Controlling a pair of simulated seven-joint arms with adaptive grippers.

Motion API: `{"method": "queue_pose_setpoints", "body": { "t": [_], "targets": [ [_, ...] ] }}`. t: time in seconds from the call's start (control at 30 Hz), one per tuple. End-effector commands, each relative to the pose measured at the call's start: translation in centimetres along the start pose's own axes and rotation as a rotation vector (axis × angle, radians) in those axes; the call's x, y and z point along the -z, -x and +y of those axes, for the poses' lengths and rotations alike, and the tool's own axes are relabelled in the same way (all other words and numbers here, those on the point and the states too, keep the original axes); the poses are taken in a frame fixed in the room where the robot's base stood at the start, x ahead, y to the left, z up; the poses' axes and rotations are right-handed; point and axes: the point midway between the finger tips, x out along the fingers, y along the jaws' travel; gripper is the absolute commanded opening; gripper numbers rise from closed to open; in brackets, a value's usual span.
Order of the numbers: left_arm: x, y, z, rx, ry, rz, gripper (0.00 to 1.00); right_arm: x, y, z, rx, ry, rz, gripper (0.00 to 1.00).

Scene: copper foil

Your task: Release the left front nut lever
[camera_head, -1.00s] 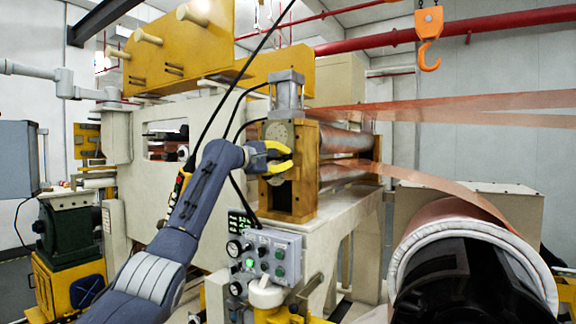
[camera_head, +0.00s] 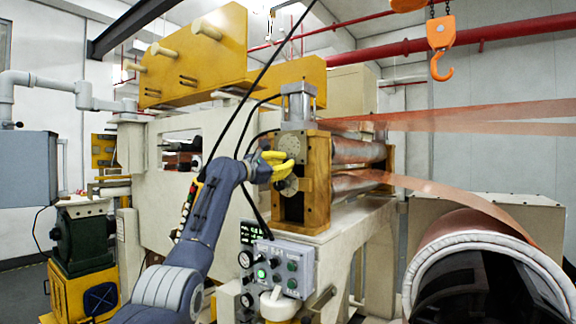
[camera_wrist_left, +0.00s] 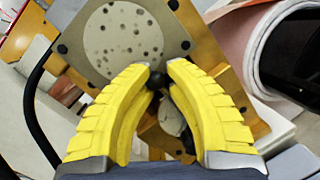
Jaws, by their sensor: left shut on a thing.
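My left gripper (camera_head: 285,165) is at the front face of the roller stand (camera_head: 318,185), a brown-yellow housing with a round pale plate (camera_head: 291,145). In the left wrist view my yellow fingers (camera_wrist_left: 158,80) are closed in at their tips around a small black ball knob (camera_wrist_left: 157,79), which I take to be the nut lever's end. The knob sits just below the round plate with holes (camera_wrist_left: 122,40). The rest of the lever is mostly hidden by the fingers. My right gripper is not in view.
A grey control box (camera_head: 281,264) with knobs and a lit green button stands below the gripper. Black cables (camera_head: 250,85) hang close to my left arm. Copper foil (camera_head: 440,185) runs from the rollers toward a large roll (camera_head: 480,240) at right. An orange hook (camera_head: 440,50) hangs above.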

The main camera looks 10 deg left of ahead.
Motion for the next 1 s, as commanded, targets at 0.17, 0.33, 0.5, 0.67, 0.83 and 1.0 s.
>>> {"method": "queue_pose_setpoints", "body": {
  "t": [0.17,0.33,0.5,0.67,0.83,1.0],
  "targets": [
    [-0.38,0.44,0.97,-0.021,0.024,-0.009,0.0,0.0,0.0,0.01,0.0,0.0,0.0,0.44],
    [-0.33,0.47,1.04,-0.023,0.031,-0.01,0.0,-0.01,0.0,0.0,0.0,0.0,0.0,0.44],
    [-0.3,0.48,1.06,-0.023,0.031,-0.01,0.0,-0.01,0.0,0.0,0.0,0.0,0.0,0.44],
    [-0.27,0.5,1.07,-0.023,0.031,-0.01,0.23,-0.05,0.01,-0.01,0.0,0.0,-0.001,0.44],
    [-0.07,0.34,0.75,-0.018,0.032,-0.007,0.42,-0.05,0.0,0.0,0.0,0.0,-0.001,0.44],
    [0.02,0.21,0.52,-0.014,0.033,-0.006,0.5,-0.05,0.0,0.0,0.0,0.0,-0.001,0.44]
  ]
}}
